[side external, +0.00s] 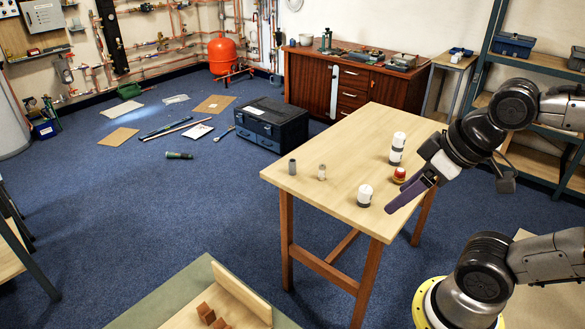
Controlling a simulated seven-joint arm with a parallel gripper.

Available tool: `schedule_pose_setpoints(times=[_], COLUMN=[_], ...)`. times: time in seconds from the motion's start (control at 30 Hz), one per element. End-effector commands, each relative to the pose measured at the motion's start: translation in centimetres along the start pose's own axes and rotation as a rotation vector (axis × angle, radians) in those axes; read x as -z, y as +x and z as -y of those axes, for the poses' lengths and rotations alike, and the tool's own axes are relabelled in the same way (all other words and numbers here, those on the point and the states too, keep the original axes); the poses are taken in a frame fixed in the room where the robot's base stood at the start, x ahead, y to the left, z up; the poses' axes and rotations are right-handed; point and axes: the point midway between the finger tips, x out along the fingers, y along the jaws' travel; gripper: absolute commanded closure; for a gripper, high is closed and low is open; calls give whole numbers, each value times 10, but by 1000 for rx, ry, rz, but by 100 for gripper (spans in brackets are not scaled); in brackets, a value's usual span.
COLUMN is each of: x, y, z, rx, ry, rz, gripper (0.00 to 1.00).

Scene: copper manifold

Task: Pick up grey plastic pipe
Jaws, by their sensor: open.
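A short grey cylinder (292,167), which looks like the grey plastic pipe, stands upright near the left corner of the wooden table (335,150). My gripper (391,208) is at the right side of the table in the picture, pointing down and left. It is open, with nothing seen between its fingers, though the gap is hard to make out at this angle. It is well apart from the grey pipe, with a white pot between them in the picture.
On the table are a small silvery cylinder (322,172) right of the pipe, a white pot with a dark base (365,196), a red-topped item (399,175) and a tall white container (396,150). The table's middle is clear. A dark toolbox (272,125) stands on the floor behind.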

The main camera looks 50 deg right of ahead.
Motion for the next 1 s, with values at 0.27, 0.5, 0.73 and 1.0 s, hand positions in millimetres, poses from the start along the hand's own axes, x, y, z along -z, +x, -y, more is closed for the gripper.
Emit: schedule_pose_setpoints(times=[0.27, 0.5, 0.73, 1.0], x=[96, 196, 285, 351], y=[-35, -28, 17, 110], z=[-1, -21, -61, -129], rx=[6, -16, -44, -73], ry=[-78, -85, -66, -15], rz=[-160, -195, -190, -144], gripper=[32, 32, 32, 32])
